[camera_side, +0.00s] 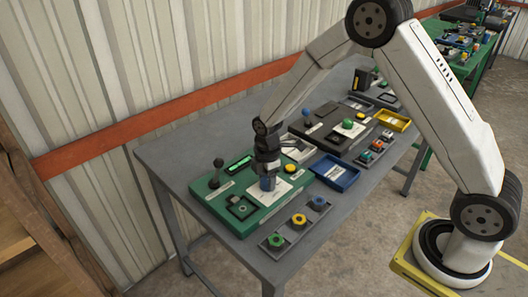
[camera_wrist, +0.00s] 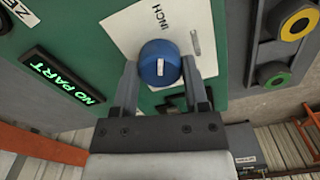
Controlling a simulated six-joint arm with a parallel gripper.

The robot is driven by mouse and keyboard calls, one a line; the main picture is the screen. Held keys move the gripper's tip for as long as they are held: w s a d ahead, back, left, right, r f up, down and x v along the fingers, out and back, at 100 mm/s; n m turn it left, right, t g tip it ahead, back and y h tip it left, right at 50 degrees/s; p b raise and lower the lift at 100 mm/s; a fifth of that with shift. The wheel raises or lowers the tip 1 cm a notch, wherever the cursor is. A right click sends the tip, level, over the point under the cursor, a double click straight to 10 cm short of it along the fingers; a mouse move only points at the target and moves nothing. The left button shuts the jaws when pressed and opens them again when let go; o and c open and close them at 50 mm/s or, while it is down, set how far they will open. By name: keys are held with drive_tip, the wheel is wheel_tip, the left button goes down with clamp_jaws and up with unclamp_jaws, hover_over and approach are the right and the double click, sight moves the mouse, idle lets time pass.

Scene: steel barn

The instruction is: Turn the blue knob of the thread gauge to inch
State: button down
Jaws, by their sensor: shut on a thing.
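The blue knob (camera_wrist: 158,52) sits on a white plate (camera_wrist: 125,27) on the green thread gauge (camera_wrist: 62,37). A short white mark shows on the knob face, roughly upright in the wrist view. The word INCH is printed on the plate, above the knob there. In the side view the knob (camera_side: 267,184) is at the middle of the gauge panel (camera_side: 222,207), partly hidden by my gripper (camera_side: 267,172). My gripper, also seen in the wrist view (camera_wrist: 160,68), is shut on the knob, one finger on each side. The gauge display (camera_wrist: 62,78) reads NO PART.
A black lever (camera_side: 217,172) stands on the gauge's left. A grey tray (camera_side: 276,240) with several coloured rings is in front. A blue bin (camera_side: 334,174) stands to the right, with more trays beyond. The table's front left corner is bare.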

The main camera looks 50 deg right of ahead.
sight(267, 180)
drive_tip(key=shift+c, duration=0.5)
unclamp_jaws()
drive_tip(key=shift+r, duration=0.1)
drive_tip(key=shift+r, duration=3.85)
drive_tip(key=shift+s, duration=0.1)
drive_tip(key=shift+s+d+r+m, duration=0.1)
drive_tip(key=shift+s+r+m, duration=0.15)
drive_tip(key=shift+s+m, duration=0.3)
drive_tip(key=s+d+r+m+t, duration=0.1)
drive_tip(key=s+r+m+t, duration=0.1)
drive_tip(key=s+m, duration=1.2)
drive_tip(key=shift+s+d+t, duration=0.15)
drive_tip(key=shift+s+t, duration=0.15)
drive_tip(key=shift+s, duration=0.25)
